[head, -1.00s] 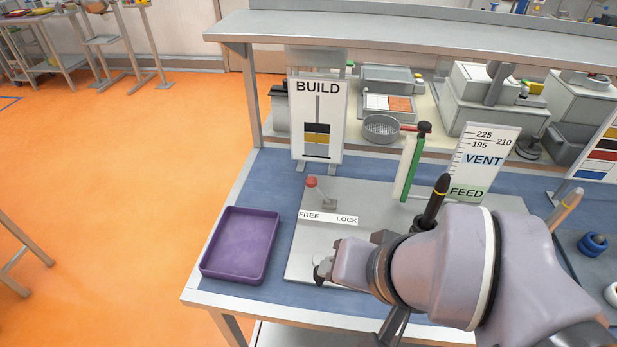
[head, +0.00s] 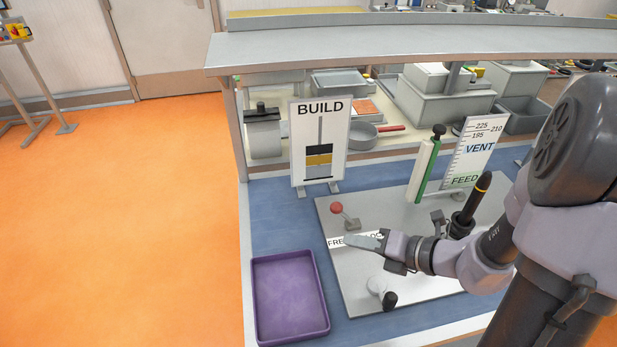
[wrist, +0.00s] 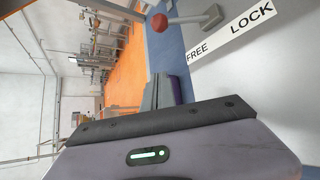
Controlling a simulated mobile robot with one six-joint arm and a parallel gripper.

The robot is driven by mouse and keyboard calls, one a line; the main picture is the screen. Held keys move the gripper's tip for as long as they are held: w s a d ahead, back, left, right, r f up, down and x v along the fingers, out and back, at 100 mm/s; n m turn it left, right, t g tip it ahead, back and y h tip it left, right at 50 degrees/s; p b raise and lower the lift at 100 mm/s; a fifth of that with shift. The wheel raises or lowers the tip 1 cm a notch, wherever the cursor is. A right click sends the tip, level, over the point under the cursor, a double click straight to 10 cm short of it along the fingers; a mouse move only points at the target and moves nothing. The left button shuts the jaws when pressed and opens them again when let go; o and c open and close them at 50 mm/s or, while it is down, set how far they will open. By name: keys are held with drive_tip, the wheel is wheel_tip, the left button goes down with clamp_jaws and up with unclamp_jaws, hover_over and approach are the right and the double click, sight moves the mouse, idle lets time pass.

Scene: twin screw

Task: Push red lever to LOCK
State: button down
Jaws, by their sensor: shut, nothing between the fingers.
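The red lever (head: 336,208) has a round red knob on a thin stem and a grey base on the metal panel. It leans left, toward the FREE end. The FREE/LOCK label (head: 335,242) lies in front of it, partly covered by my gripper. In the wrist view the red knob (wrist: 159,22) and the label (wrist: 231,34) show near the top. My gripper (head: 349,240) is shut and empty, its tips over the label, just in front of the lever base and apart from the knob.
A purple tray (head: 289,297) sits at the front left. A black-knobbed crank (head: 383,293) is at the panel front. A black handle (head: 470,203) and a green-and-white column (head: 425,168) stand to the right. The BUILD sign (head: 319,142) stands behind the lever.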

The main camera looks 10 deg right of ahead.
sight(344, 215)
drive_tip(key=shift+d+f+m, duration=0.25)
drive_tip(key=shift+d+m, duration=0.25)
drive_tip(key=shift+d, duration=0.2)
drive_tip(key=b+x, duration=0.4)
drive_tip(key=x, duration=0.6)
drive_tip(key=shift+w+f+b, duration=0.1)
drive_tip(key=shift+w+b, duration=0.05)
drive_tip(key=shift+b, duration=0.15)
drive_tip(key=shift+w+d+r, duration=0.4)
drive_tip(key=shift+d+r, duration=0.2)
drive_tip(key=shift+w+d+r, duration=0.4)
drive_tip(key=shift+d+r, duration=0.2)
drive_tip(key=shift+d, duration=0.05)
drive_tip(key=shift+w+d+r, duration=0.1)
drive_tip(key=shift+w, duration=0.1)
drive_tip(key=shift+d+r+t, duration=0.1)
drive_tip(key=shift+r+t, duration=0.05)
drive_tip(key=shift+t, duration=0.15)
